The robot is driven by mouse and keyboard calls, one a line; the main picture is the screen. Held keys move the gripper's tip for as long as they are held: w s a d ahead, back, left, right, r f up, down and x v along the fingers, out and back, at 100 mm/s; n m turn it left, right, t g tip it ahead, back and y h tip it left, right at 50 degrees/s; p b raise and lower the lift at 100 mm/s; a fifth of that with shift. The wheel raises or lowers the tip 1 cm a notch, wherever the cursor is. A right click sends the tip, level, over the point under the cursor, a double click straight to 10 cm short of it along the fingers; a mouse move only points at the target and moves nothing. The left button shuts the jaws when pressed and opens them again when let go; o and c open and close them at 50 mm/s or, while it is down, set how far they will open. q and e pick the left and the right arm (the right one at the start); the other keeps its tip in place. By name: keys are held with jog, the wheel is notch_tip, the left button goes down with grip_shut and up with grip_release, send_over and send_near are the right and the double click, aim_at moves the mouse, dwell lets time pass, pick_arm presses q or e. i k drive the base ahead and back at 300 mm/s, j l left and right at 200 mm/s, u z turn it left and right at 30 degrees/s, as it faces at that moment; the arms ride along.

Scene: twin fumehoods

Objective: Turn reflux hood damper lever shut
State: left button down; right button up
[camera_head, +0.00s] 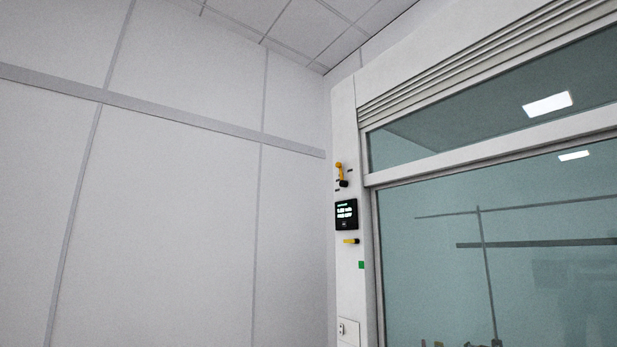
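A fumehood fills the right of the head view. On its left post is an orange-yellow lever (340,171) with a dark pivot at its lower end; it stands close to upright. Lower on the same post, below a small display, is a second yellow handle (351,241) lying about level. I cannot tell from this view which of the two is the damper lever, and small marks near the upper one are too small to read. Neither of my grippers is in view.
The black display (346,214) with lit text sits between the two handles. A green square (361,265) and a white socket plate (348,331) are lower on the post. The glass sash (480,270) is to the right. A bare panelled wall (170,210) fills the left.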

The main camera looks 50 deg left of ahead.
aim_at(342, 183)
jog(key=u, duration=1.45)
